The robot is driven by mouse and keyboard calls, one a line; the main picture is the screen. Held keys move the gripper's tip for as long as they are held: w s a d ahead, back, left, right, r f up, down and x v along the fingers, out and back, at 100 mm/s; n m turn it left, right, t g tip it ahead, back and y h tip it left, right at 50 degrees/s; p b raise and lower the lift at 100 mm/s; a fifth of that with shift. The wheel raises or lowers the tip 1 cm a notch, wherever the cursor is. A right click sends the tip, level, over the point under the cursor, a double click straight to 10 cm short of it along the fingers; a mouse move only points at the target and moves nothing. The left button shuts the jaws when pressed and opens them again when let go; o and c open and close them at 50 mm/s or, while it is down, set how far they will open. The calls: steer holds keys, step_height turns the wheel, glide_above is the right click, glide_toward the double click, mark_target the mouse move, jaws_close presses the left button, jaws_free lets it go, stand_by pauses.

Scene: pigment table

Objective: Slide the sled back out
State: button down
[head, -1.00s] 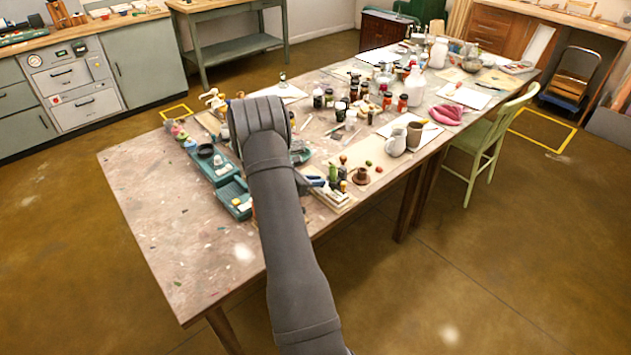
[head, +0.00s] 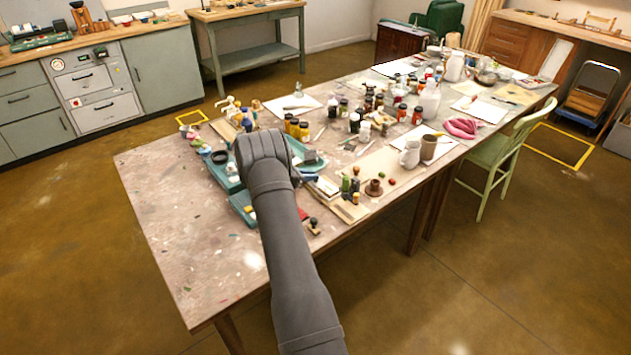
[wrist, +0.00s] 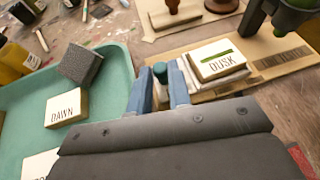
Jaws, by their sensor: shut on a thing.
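My gripper (wrist: 162,90) has its two blue fingers shut on a small green-topped knob (wrist: 160,72), seen in the wrist view. The knob is at the left end of the sled, which is a low light-coloured piece (wrist: 210,82) lying on a cardboard-brown board (wrist: 275,67). A cream block marked DUSK (wrist: 217,62), with a green slot in its top, sits on a white pad there. A green press with a dark post (wrist: 262,22) stands just right of the block. How the knob joins the sled is partly hidden by the fingers. In the head view, my arm hides the gripper.
Left of my gripper is a teal tray (wrist: 118,60) with a block marked DAWN (wrist: 66,107) and a grey cube (wrist: 81,65). Yellow jars (head: 297,128) and other bottles stand beyond. The table's near-left area (head: 190,230) is mostly bare.

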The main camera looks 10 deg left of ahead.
steer(key=shift+w+a+r, duration=0.1)
steer(key=shift+w+a, duration=0.1)
steer(key=shift+a, duration=0.05)
steer(key=c, duration=1.3)
jaws_free()
steer(key=shift+c, duration=0.2)
steer(key=v, duration=1.7)
steer(key=shift+s, duration=0.2)
steer(key=x, duration=1.7)
steer(key=shift+w+d, duration=0.1)
steer(key=shift+d, duration=0.05)
